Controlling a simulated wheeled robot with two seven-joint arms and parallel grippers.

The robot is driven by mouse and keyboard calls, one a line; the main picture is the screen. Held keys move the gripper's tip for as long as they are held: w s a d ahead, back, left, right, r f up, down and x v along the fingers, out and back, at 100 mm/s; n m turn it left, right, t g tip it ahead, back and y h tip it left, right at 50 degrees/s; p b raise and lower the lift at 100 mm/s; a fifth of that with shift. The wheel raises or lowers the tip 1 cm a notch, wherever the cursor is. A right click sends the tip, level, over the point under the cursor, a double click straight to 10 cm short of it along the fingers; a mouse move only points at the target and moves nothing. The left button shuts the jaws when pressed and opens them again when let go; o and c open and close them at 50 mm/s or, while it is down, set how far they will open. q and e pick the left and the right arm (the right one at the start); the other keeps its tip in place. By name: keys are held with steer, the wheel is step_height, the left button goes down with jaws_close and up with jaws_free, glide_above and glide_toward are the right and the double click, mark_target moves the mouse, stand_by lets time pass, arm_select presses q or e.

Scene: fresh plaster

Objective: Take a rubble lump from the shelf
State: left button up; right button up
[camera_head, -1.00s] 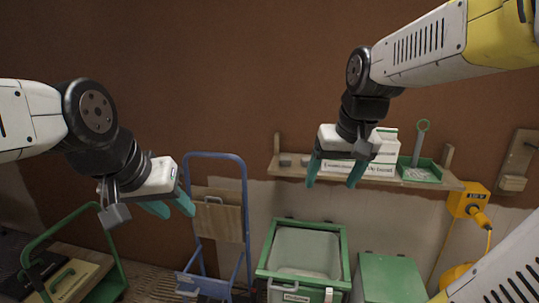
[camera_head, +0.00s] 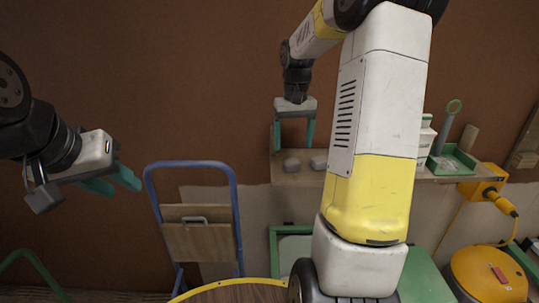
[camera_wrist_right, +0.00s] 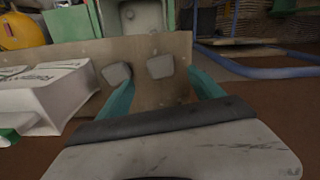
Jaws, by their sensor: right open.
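Two grey rubble lumps sit side by side on the wooden shelf (camera_head: 440,178), one at the left (camera_head: 292,164) and one right of it (camera_head: 318,163). In the right wrist view the lumps show as one lump (camera_wrist_right: 117,73) and another (camera_wrist_right: 160,66), both beyond my fingertips. My right gripper (camera_head: 293,147) is open and empty, pointing down just above the left lump, with its teal fingers apart. My left gripper (camera_head: 126,189) hangs at the left, open and empty, away from the shelf. My right arm hides the middle of the shelf.
White boxes (camera_wrist_right: 50,92) stand on the shelf beside the lumps. A green tray (camera_head: 455,160) is at the shelf's right part. A blue hand truck (camera_head: 234,205) stands below left. A yellow machine (camera_head: 488,275) is at lower right.

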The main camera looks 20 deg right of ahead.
mark_target(292, 160)
step_height(292, 160, down, 8)
steer(key=shift+a+r, duration=0.15)
steer(key=shift+r, duration=0.15)
steer(key=c, duration=1.6)
